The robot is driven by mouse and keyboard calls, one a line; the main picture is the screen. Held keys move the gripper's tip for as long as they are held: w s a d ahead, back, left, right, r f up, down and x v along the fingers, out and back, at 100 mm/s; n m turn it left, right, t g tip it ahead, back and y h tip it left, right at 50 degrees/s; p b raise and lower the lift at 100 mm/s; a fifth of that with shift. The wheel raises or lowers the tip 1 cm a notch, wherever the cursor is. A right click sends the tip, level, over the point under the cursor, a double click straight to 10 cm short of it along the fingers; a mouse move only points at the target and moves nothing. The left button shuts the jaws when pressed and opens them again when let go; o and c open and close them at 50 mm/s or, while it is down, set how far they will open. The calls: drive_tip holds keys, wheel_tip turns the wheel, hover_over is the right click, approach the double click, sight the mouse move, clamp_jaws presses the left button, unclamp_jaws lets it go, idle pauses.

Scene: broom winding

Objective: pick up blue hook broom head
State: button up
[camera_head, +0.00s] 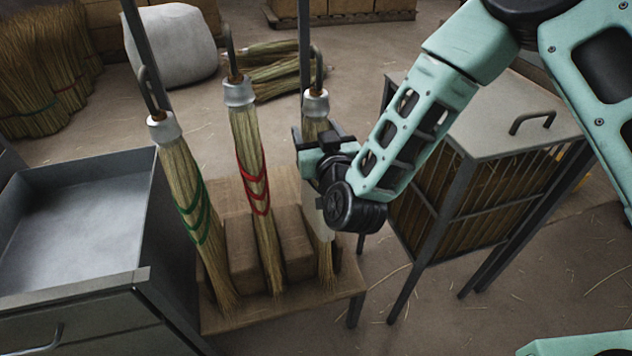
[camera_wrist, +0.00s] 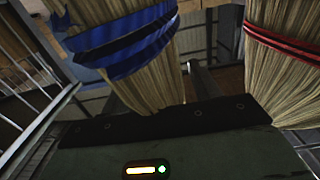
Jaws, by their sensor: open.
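The blue-banded broom head (camera_head: 315,108) stands upright at the right of a row of three, its white collar and a hook at its top. My gripper and wrist hide its middle and its blue bands in the head view. In the wrist view its blue bands (camera_wrist: 122,45) show close up, with straw bristles fanning below. My gripper (camera_head: 316,180) is open and level with the straw of this broom head, right in front of it. I cannot tell whether the fingers touch the straw or stand around it.
A red-banded broom head (camera_head: 252,175) stands just left, and a green-banded one (camera_head: 189,200) further left. They rest on a wooden stand (camera_head: 345,284). A grey metal tray cabinet (camera_head: 141,278) is at left. A metal cage table (camera_head: 505,128) with a handle stands at right.

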drive_tip(key=shift+w, duration=0.1)
drive_tip(key=shift+c, duration=0.3)
clamp_jaws()
drive_tip(key=shift+r, duration=0.2)
